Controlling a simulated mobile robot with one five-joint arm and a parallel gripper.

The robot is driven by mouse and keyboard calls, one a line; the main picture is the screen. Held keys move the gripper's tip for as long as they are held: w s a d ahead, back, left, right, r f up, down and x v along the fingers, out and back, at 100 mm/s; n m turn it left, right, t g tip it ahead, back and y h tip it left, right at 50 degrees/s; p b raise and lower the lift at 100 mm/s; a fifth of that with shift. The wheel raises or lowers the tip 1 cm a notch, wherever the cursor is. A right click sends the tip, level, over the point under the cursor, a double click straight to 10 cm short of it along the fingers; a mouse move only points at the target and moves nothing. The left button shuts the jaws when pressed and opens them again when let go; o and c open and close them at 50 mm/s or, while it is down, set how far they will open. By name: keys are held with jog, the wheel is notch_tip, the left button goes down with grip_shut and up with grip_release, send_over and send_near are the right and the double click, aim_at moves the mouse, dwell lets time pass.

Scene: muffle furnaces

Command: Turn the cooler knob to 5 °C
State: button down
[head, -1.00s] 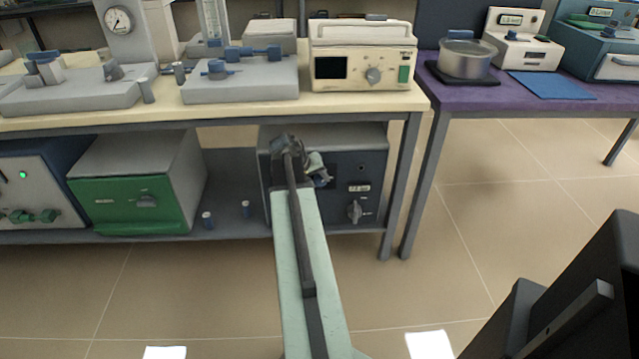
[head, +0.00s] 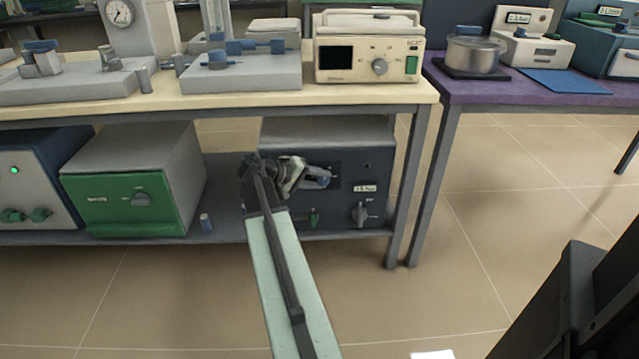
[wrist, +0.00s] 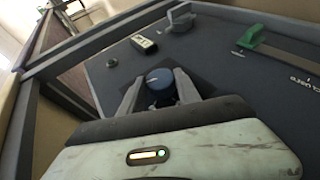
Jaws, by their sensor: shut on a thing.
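The cooler appears to be the grey-topped box (head: 330,130) with a dark front, on the lower shelf under the cream bench. In the wrist view, a round blue knob (wrist: 160,80) on its dark front sits between the two fingers of my gripper (wrist: 158,88). The fingers are shut on the knob from both sides. In the head view, my gripper (head: 318,178) is at the front panel and hides the knob. A small light display (wrist: 144,43) is beyond the knob; it also shows in the head view (head: 365,188). Its reading is too small to read.
A grey knob (wrist: 180,16) and a green lever (wrist: 258,40) sit on the same front. A bench leg (head: 408,190) stands just right of the box. A green-fronted furnace (head: 125,205) is to the left.

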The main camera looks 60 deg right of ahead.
jog(key=shift+a, duration=0.1)
jog(key=c, duration=0.9)
grip_release()
jog(key=shift+o, duration=0.2)
jog(key=p+v, duration=0.3)
jog(key=v, duration=0.4)
jog(key=shift+w+a+p, duration=0.2)
jog(key=shift+a+p, duration=0.1)
jog(key=shift+p, duration=0.05)
jog(key=shift+r, duration=0.15)
